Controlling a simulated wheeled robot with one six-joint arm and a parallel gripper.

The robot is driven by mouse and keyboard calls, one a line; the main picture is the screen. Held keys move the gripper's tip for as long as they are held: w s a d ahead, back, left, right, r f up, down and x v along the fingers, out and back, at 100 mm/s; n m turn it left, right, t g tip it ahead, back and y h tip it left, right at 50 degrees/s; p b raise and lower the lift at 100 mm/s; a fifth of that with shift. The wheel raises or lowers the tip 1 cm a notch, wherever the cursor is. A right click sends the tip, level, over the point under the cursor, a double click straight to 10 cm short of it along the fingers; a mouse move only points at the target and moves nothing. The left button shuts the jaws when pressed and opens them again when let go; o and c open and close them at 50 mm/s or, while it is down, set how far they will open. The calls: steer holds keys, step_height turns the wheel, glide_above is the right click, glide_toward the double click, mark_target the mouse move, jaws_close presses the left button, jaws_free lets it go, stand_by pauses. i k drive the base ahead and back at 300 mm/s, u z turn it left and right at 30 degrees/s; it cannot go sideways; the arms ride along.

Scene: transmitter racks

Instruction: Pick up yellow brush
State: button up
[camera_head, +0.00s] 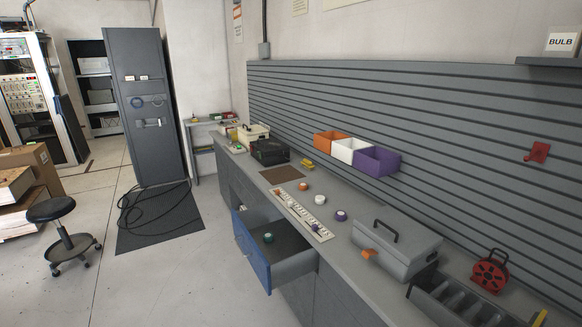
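My gripper and arm are not in view. A small yellow item (307,164) lies on the grey workbench (345,225), near the wall and just right of a black case. It is too small to tell whether it is the yellow brush. Another yellow piece (540,318) shows at the bottom right edge, beside a dark compartment tray, and is partly cut off by the frame. I cannot tell which of the two is the brush.
A blue-fronted drawer (252,250) stands open into the aisle with a green roll inside. A grey toolbox (395,250), a red cable reel (490,270) and a dark tray (455,300) fill the bench's near end. A stool (65,232) stands left; the floor between is mostly clear.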

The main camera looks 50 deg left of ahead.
mark_target(307, 164)
steer(key=u, duration=2.25)
steer(key=k, duration=0.45)
steer(key=u, duration=0.85)
steer(key=i, duration=2.95)
steer(key=z, duration=0.35)
steer(key=i, duration=1.85)
steer(key=z, duration=1.7)
steer(key=i, duration=1.25)
steer(key=z, duration=1.05)
